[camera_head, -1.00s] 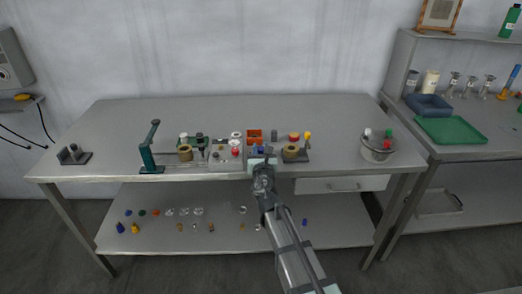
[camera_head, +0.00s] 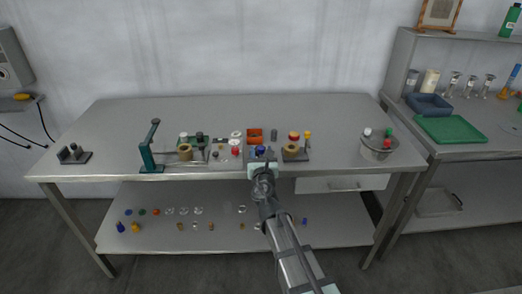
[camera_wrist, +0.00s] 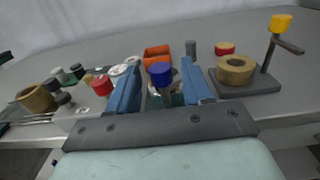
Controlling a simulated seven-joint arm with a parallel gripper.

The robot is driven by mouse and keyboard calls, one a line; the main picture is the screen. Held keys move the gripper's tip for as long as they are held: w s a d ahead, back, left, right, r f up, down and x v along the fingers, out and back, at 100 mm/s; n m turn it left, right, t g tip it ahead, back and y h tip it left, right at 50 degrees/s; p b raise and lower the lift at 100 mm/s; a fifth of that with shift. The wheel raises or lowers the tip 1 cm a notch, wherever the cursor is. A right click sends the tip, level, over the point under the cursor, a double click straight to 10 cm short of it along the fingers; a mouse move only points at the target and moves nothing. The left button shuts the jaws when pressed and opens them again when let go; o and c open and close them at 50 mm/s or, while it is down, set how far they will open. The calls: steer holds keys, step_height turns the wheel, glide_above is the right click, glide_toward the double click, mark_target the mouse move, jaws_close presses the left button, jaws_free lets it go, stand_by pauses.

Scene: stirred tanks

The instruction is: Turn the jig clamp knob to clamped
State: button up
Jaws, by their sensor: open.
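A blue knob (camera_wrist: 160,74) stands upright on a post between my gripper's fingers in the wrist view. It also shows just beyond my gripper in the head view (camera_head: 260,151). I cannot tell for sure that it is the jig clamp knob. My gripper (camera_wrist: 160,88) is open, with one blue finger on each side of the knob, and points at the bench's front edge in the head view (camera_head: 263,162). Contact with the fingers is not clear. The lower part of the post and its base are partly hidden.
Right of my gripper is a dark base with a tan ring (camera_wrist: 236,69) and a yellow knob (camera_wrist: 281,23) on a crank. An orange bin (camera_wrist: 157,54) stands behind. A red knob (camera_wrist: 102,85) is close on the left. The back of the bench (camera_head: 300,108) is clear.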

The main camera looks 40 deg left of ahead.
steer(key=v, duration=1.1)
steer(key=shift+s+d, duration=0.15)
steer(key=s+a+m, duration=0.1)
steer(key=s+a, duration=0.9)
steer(key=a, duration=0.3)
steer(key=w+d+m+t+h, duration=0.5)
steer(key=w+d+h, duration=0.2)
steer(key=h, duration=0.1)
steer(key=x, duration=1.3)
steer(key=shift+w+a+f, duration=0.1)
steer(key=shift+w+a, duration=0.05)
